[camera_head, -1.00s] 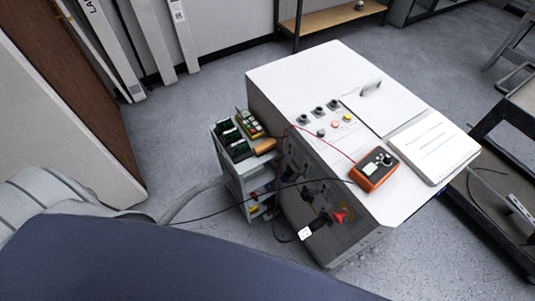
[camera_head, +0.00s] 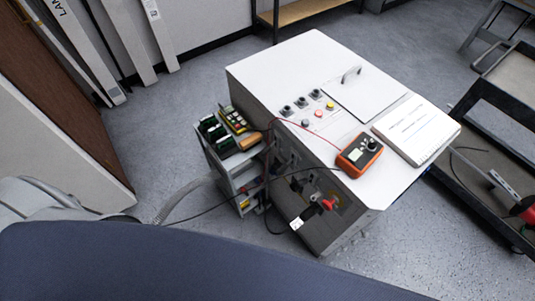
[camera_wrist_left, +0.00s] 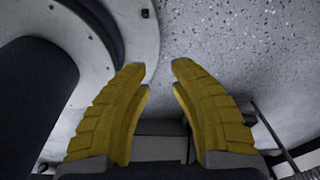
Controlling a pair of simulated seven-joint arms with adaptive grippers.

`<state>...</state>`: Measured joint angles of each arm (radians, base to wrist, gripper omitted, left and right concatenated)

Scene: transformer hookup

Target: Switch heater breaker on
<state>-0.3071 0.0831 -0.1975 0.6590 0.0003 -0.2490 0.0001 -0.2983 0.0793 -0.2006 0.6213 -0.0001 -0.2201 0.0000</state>
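A white cabinet (camera_head: 290,68) stands in the middle of the head view, its sloped top carrying several knobs and buttons (camera_head: 311,104). Its front face holds dark sockets and a red rotary handle (camera_head: 328,204) on a yellowish plate; which part is the heater breaker I cannot tell. My left gripper (camera_wrist_left: 160,75) shows only in the left wrist view, with its yellow fingers apart and nothing between them, above grey speckled floor. My right gripper is in neither view.
An orange meter (camera_head: 360,155) and a white binder (camera_head: 416,130) lie on the cabinet top. A small grey cart (camera_head: 228,172) with green and black parts stands at its left, with cables hanging near. A black cart (camera_head: 490,130) stands at right. Floor (camera_head: 180,115) is clear at back left.

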